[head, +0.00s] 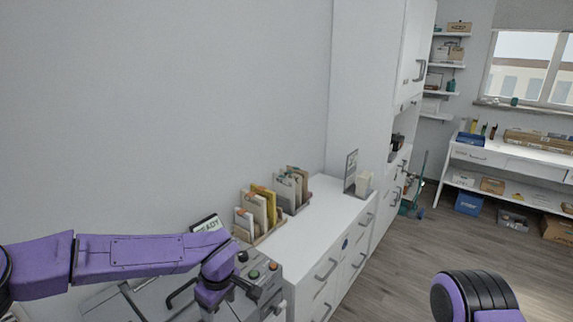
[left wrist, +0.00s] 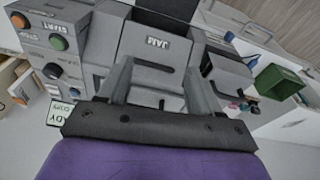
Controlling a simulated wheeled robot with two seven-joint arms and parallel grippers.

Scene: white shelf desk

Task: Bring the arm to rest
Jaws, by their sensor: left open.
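My left arm (head: 130,255) is purple and reaches in from the left in the head view, its wrist bent down over a grey machine (head: 262,272). In the left wrist view my left gripper (left wrist: 158,78) is open, with its two grey fingers apart and nothing between them. Past the fingers is the machine's panel marked JAM (left wrist: 157,43). In the head view the gripper's fingers are hidden or cut off at the bottom edge. A purple and black part of my right arm (head: 475,298) shows at bottom right; its gripper is out of view.
The machine's control box (left wrist: 50,42) has coloured buttons. A green bin (left wrist: 280,82) stands at the right in the left wrist view. File holders (head: 258,212) stand along the wall behind the machine. A white cabinet (head: 325,225) extends rightward, with open wooden floor (head: 400,265) beside it.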

